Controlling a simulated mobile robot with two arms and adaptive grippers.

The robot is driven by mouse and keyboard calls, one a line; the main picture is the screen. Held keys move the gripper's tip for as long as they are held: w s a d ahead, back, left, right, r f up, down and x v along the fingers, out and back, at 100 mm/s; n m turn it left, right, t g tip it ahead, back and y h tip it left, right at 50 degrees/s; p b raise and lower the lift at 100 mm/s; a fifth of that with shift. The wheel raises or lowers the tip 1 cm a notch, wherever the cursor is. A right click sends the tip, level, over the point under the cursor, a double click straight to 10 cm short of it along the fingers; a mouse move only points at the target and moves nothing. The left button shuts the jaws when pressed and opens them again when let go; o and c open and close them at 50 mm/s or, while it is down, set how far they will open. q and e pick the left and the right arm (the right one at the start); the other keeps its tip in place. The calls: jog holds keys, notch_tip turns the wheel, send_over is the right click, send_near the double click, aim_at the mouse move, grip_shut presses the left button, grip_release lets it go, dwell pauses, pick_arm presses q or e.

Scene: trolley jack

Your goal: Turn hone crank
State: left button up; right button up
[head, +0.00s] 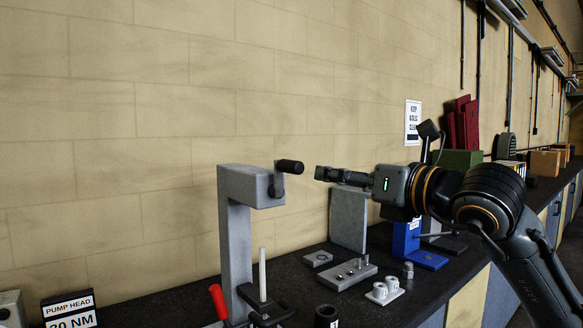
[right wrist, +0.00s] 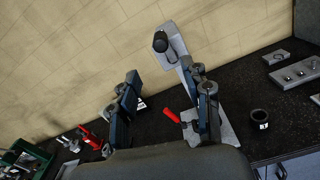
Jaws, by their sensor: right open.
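The hone crank has a black handle grip (head: 289,166) at the head of a tall grey stand (head: 235,240). In the right wrist view the black grip (right wrist: 160,41) shows end-on near the top, on the grey stand (right wrist: 172,38). My right gripper (head: 318,173) is to the right of the grip in the head view, with a small gap between them. In the right wrist view my right gripper (right wrist: 165,76) has its fingers spread, with nothing between the pads; the grip appears above the gap. My left gripper is in neither view.
A red lever handle (head: 218,300) and a pale upright rod (head: 262,274) stand by the grey stand's base. A grey upright plate (head: 349,218), a pin block (head: 343,274) and a blue stand (head: 406,240) are to the right. A "PUMP HEAD" sign (head: 69,307) is at left.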

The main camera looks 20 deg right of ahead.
aim_at(300, 170)
jog(key=p+x, duration=0.6)
jog(key=x, duration=0.6)
jog(key=shift+w, duration=0.35)
jog(key=shift+w+a, duration=0.25)
jog(key=shift+w, duration=0.3)
jog(key=shift+f, duration=0.1)
grip_shut()
